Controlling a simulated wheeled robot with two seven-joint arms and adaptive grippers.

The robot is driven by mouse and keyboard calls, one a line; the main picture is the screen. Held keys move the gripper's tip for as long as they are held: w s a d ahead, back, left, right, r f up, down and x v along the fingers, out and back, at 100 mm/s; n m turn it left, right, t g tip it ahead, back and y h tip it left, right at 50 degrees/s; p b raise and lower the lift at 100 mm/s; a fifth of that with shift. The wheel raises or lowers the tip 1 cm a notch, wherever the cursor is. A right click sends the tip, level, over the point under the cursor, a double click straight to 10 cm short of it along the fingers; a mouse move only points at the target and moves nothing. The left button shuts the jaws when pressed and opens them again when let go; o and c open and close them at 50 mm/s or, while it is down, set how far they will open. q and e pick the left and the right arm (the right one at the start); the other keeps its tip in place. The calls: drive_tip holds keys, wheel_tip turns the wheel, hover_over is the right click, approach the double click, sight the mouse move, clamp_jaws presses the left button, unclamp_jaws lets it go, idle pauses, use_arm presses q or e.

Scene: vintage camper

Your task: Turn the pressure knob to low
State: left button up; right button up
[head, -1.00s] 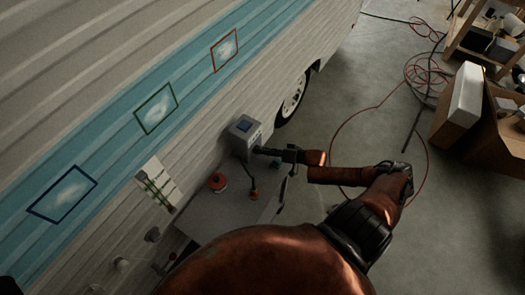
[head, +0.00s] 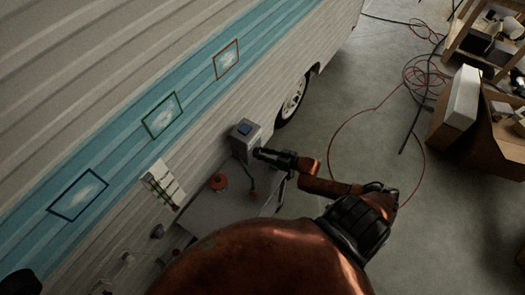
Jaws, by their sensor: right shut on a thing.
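A small grey box (head: 246,133) with a blue screen stands on the grey cart top beside the camper wall. My right gripper (head: 258,153) reaches in from the right, its fingertips at the front face of this box. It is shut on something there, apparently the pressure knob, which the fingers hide. I cannot read the knob's setting or any marks. My left gripper does not show clearly; only a dark shape cuts into the bottom left corner.
A red round object (head: 218,182) and a dark hose (head: 252,181) are on the cart top (head: 207,212), close to my right gripper. Blue, green and red frames mark the camper's stripe. Cables lie on the floor (head: 355,100); cardboard boxes (head: 493,140) stand at right.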

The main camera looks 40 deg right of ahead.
drive_tip(key=shift+a+n+h+p, duration=0.1)
drive_tip(key=shift+n+h+p, duration=0.45)
drive_tip(key=shift+n, duration=0.15)
drive_tip(key=shift+s+a+n+t+h+p, duration=0.1)
drive_tip(key=shift+n+t+h+p, duration=0.25)
drive_tip(key=shift+n, duration=0.55)
drive_tip(key=shift+a+f+n+t+h, duration=0.1)
drive_tip(key=shift+f+n+t+h, duration=0.15)
drive_tip(key=shift+n+h, duration=0.5)
drive_tip(key=shift+n+h+b, duration=0.25)
drive_tip(key=shift+n+b, duration=0.25)
drive_tip(key=shift+n, duration=0.75)
drive_tip(key=shift+r+t, duration=0.1)
drive_tip(key=shift+t, duration=0.2)
drive_tip(key=o, duration=1.1)
drive_tip(key=shift+o, duration=0.2)
